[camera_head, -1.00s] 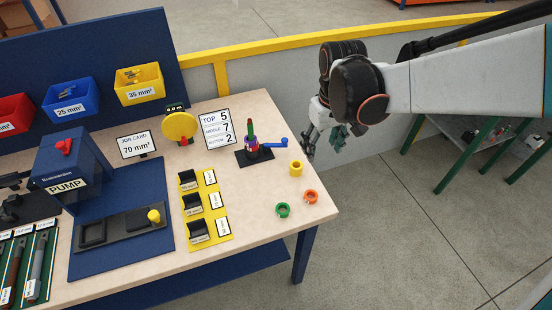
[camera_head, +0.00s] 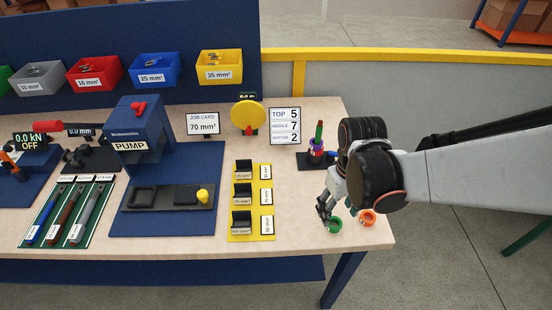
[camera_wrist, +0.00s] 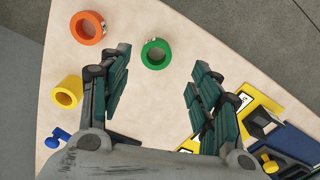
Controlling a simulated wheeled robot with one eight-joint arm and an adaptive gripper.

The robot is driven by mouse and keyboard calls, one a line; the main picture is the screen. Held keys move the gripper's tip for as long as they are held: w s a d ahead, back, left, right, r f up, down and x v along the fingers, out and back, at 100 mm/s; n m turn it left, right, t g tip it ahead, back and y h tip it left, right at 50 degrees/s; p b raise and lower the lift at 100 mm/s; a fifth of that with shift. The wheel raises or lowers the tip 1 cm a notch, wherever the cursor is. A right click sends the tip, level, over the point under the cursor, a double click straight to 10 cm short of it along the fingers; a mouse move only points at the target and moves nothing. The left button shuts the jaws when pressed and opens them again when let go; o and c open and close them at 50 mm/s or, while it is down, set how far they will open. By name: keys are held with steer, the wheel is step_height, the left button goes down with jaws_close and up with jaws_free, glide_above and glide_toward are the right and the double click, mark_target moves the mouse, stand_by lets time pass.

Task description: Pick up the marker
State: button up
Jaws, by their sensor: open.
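I cannot tell for certain which object is the marker; the small coloured rings look likely. A green ring (camera_head: 334,231) lies on the table near its right end. In the wrist view the green ring (camera_wrist: 156,66) shows between my open fingertips, with table visible around it. An orange ring (camera_head: 368,223) lies just right of it and also shows in the wrist view (camera_wrist: 80,40). A yellow ring (camera_wrist: 70,82) is left of my fingers in the wrist view; my arm hides it in the head view. My gripper (camera_head: 325,207) is open and empty, beside the green ring.
A post with stacked coloured rings (camera_head: 317,145) stands behind my gripper, before a 5-7-2 sign (camera_head: 285,126). A yellow rack (camera_head: 252,232) of black holders is left. The table's right edge is close; bare tabletop (camera_head: 300,215) lies between.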

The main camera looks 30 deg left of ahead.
mark_target(333, 227)
steer(key=f+b, duration=0.1)
steer(key=f, duration=0.1)
steer(key=f+b, duration=0.1)
steer(key=f, duration=0.1)
steer(key=f+b, duration=0.1)
steer(key=f, duration=0.1)
steer(key=shift+w+f+b, duration=0.25)
steer(key=shift+b, duration=0.1)
steer(key=shift+c, duration=0.4)
steer(key=c, duration=0.8)
